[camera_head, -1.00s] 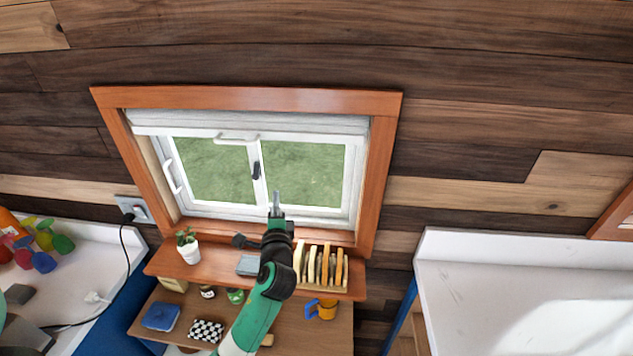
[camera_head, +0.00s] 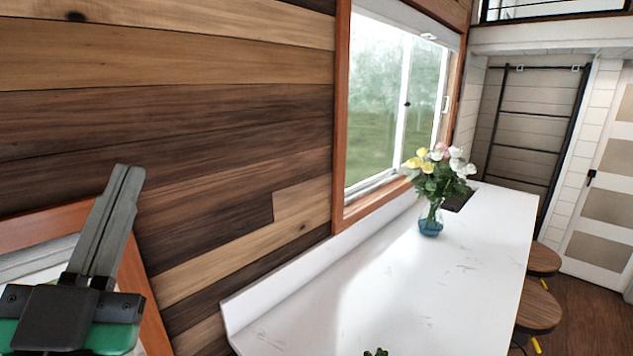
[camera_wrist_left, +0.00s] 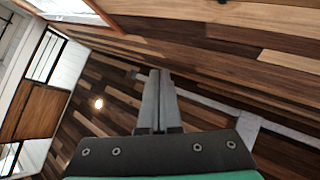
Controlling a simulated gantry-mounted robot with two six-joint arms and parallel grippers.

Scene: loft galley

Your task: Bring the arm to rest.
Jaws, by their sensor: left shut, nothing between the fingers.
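My left gripper (camera_head: 122,182) stands in the lower left of the head view, pointing up in front of the wood-plank wall. Its two dark fingers lie together, shut and empty. The left wrist view also shows the shut fingers (camera_wrist_left: 157,78), with nothing between them and planked surfaces beyond. The fingers appear clear of the wall, though the exact gap cannot be told. My right gripper is in neither view.
A long white counter (camera_head: 400,285) runs along the wall to the right, with a blue vase of flowers (camera_head: 431,220) on it. Wooden stools (camera_head: 538,305) stand at its right side. A window (camera_head: 385,110) is above it. A dark ladder (camera_head: 530,145) stands at the back.

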